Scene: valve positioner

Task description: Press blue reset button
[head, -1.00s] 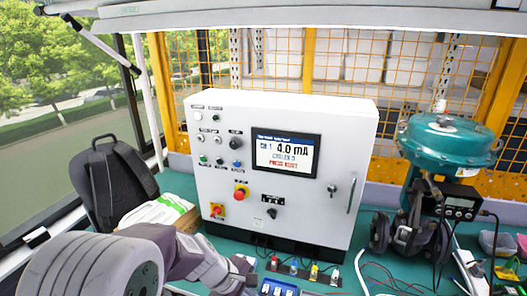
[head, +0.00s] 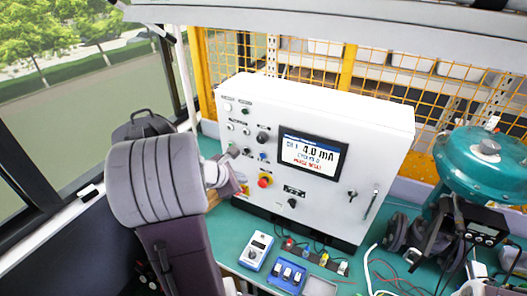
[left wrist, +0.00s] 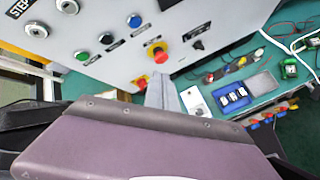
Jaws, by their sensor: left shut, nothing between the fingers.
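The blue button (head: 263,157) is a small round button on the left part of the white control panel (head: 372,150), above a red emergency knob. In the left wrist view the blue button (left wrist: 134,21) shows clear and uncovered near the top. My left gripper (head: 238,188) is shut and empty, in front of the panel's lower left side. In the left wrist view its fingers (left wrist: 163,94) point at the panel below the blue button, near the red knobs. I cannot tell whether they touch the panel. The screen (head: 313,152) reads 4.0 mA with red text below.
A teal valve actuator (head: 485,165) stands at right. A blue meter (head: 257,250) and blue tray (head: 287,276) lie on the table.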

